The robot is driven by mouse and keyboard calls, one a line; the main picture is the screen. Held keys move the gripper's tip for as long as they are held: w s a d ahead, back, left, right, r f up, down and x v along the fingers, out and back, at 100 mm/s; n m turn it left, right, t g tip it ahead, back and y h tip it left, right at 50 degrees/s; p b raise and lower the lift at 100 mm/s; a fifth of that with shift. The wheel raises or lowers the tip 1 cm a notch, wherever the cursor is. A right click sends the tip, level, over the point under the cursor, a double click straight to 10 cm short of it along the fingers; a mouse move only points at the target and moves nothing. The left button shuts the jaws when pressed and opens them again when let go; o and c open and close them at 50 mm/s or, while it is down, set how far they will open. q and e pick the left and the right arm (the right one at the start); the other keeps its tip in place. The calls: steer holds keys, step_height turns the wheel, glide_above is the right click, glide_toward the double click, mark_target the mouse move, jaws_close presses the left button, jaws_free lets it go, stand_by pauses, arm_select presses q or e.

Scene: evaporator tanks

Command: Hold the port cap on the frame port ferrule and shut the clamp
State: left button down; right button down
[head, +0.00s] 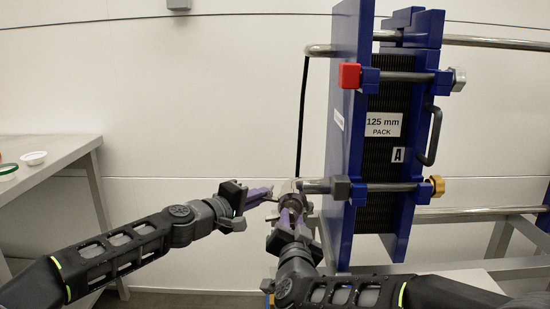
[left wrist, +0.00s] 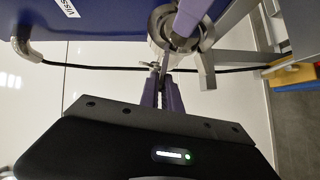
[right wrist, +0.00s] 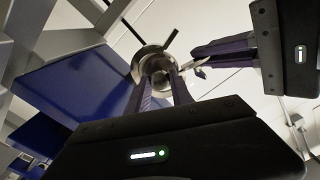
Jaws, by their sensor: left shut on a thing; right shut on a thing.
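The steel clamp (head: 288,187) sits around the end of the frame port pipe (head: 316,186), left of the blue frame; its ring also shows in the left wrist view (left wrist: 207,38) and the right wrist view (right wrist: 143,58). My right gripper (head: 292,208) is shut on the port cap (right wrist: 160,79), holding it at the ring from the near side. The ferrule is hidden behind cap and clamp. My left gripper (head: 272,191) is shut on a small metal part of the clamp (left wrist: 155,66), beside the ring. I cannot tell whether the clamp is fully closed.
The blue plate frame (head: 347,130) with its black plate pack (head: 385,150) stands close on the right. A black cable (head: 302,115) hangs behind the port. A table (head: 60,160) with a white dish (head: 34,158) stands at far left. The space between is free.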

arm_select(q)
steer(key=shift+s+d+f, duration=0.1)
steer(key=shift+f, duration=0.5)
steer(key=shift+n+h, duration=0.3)
